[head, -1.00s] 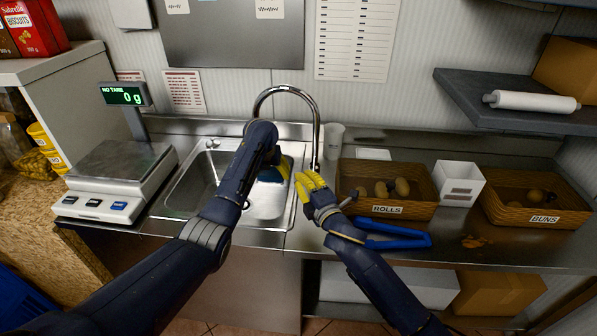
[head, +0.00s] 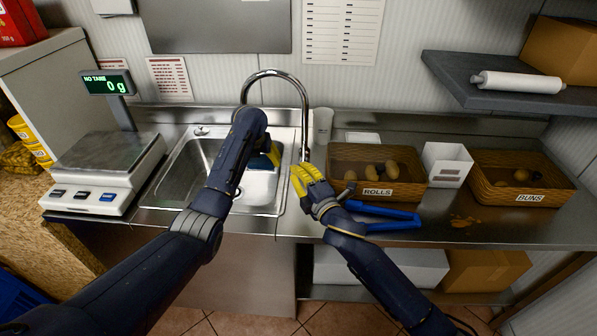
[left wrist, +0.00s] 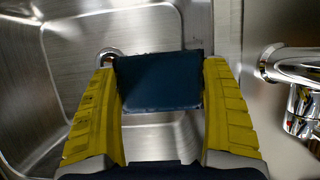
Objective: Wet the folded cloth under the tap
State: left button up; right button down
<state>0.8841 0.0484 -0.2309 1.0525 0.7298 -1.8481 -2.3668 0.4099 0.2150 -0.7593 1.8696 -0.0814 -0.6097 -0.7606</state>
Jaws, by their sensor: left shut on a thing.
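The folded cloth (left wrist: 160,82) is a dark blue pad. In the left wrist view it sits between the two yellow fingers of my left gripper (left wrist: 162,88), which is shut on it. In the head view this gripper (head: 266,160) is inside the sink basin, below the tap's arch and left of its upright; my arm hides most of the cloth. The chrome tap (head: 303,105) is a tall gooseneck behind the basin's right side. No water is clearly visible. My right gripper (head: 308,180), with yellow fingers, is just in front of the tap's base; its opening is unclear.
The steel sink (head: 172,188) has a scale (head: 105,165) on its left.

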pick_arm(q)
jog(key=s+d, duration=0.2)
jog(key=s, duration=0.5)
dwell(0.6)
dwell(1.1)
jog(key=s+d+r, duration=0.1)
jog(key=s+r, duration=0.3)
jog(key=shift+s+d, duration=0.2)
jog(key=shift+s, duration=0.2)
dwell(0.8)
